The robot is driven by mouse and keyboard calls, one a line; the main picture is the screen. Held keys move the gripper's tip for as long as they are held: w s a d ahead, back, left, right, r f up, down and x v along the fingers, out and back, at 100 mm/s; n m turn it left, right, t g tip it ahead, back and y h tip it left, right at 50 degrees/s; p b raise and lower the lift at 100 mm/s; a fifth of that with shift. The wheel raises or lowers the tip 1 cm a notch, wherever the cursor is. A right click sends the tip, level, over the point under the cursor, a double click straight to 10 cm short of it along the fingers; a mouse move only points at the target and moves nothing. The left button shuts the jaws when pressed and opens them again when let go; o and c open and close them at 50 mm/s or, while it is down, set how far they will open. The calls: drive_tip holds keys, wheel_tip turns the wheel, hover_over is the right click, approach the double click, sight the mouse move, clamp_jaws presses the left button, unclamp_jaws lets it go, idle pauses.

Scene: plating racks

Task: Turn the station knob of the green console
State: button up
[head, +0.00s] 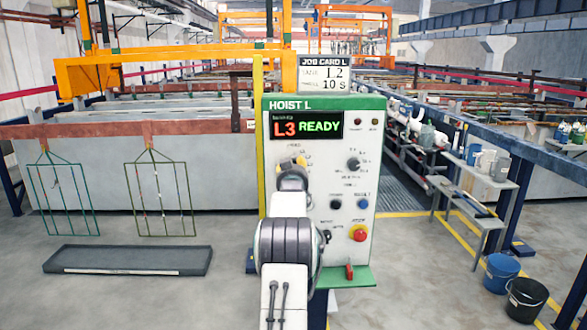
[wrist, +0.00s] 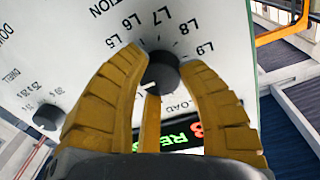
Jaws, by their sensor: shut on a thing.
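The green console (head: 318,104) stands in the centre of the head view, headed HOIST L. Its display (head: 306,125) reads L3 READY. The station knob (wrist: 161,74) is round and dark, with marks such as L5 to L9 and LOAD around it. The yellow fingers of my gripper (wrist: 163,66) are closed around the knob from both sides. In the head view my gripper (head: 292,164) is at the upper left of the panel, and my arm hides the panel's lower left.
A job card (head: 325,75) above the console reads L2 and 10 S. The dwell knob (head: 353,164), several buttons and a red emergency button (head: 360,233) share the panel. Two wire racks hang at left above a dark tray (head: 128,260). Buckets (head: 501,272) stand right.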

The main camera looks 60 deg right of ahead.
drive_tip(key=shift+c, duration=1)
drive_tip(key=shift+n+b, duration=0.3)
drive_tip(key=shift+b, duration=0.25)
drive_tip(key=n+b, duration=0.5)
drive_tip(key=b, duration=0.2)
drive_tip(key=shift+r, duration=0.2)
drive_tip(key=o, duration=1.2)
drive_tip(key=shift+w+f, duration=0.1)
drive_tip(key=shift+f, duration=0.1)
